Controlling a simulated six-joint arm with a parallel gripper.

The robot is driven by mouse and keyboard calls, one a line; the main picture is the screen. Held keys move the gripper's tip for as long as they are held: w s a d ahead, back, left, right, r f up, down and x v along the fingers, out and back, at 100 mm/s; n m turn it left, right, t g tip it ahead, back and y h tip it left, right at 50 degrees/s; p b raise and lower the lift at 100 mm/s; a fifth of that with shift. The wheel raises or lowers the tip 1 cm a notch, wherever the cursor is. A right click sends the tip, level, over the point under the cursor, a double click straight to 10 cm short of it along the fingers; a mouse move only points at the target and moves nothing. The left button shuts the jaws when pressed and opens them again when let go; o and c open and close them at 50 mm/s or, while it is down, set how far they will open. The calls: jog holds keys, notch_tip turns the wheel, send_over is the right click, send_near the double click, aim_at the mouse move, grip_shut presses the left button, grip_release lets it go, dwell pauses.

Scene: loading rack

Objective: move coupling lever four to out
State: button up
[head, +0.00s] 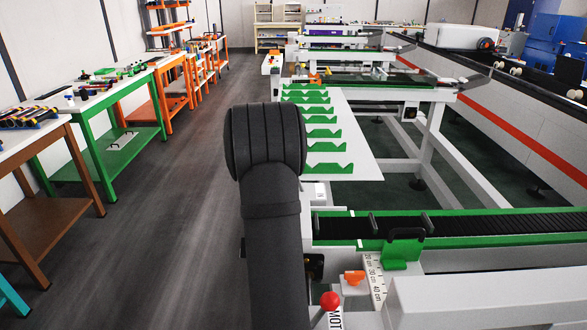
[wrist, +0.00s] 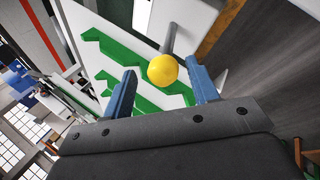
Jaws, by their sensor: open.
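A lever with a yellow ball knob (wrist: 163,69) and a grey rod (wrist: 169,37) shows in the wrist view. My gripper (wrist: 163,77) is open, with one blue finger on each side of the knob. Gaps show between the knob and both fingers, and how deep it sits between them is hard to tell. No number or "out" mark can be read by this lever. In the head view, my dark arm hides the gripper and the yellow knob. Another lever with a red ball knob (head: 330,300) stands at the bottom of the head view.
A white panel (head: 352,150) with several green notched strips (head: 322,133) lies beyond my arm. A green-edged conveyor (head: 470,224) runs to the right. A green bench (head: 115,95) with small items stands left, and the floor (head: 150,220) between is clear.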

jog(key=v, duration=1.4)
jog(key=shift+a+r, duration=0.15)
jog(key=shift+r, duration=0.2)
jog(key=shift+s+f, duration=0.1)
jog(key=x, duration=1.7)
jog(key=shift+f, duration=0.15)
jog(key=shift+d+y, duration=0.6)
jog(key=shift+d, duration=0.05)
dwell(0.6)
jog(key=shift+r, duration=0.2)
jog(key=shift+o, duration=0.6)
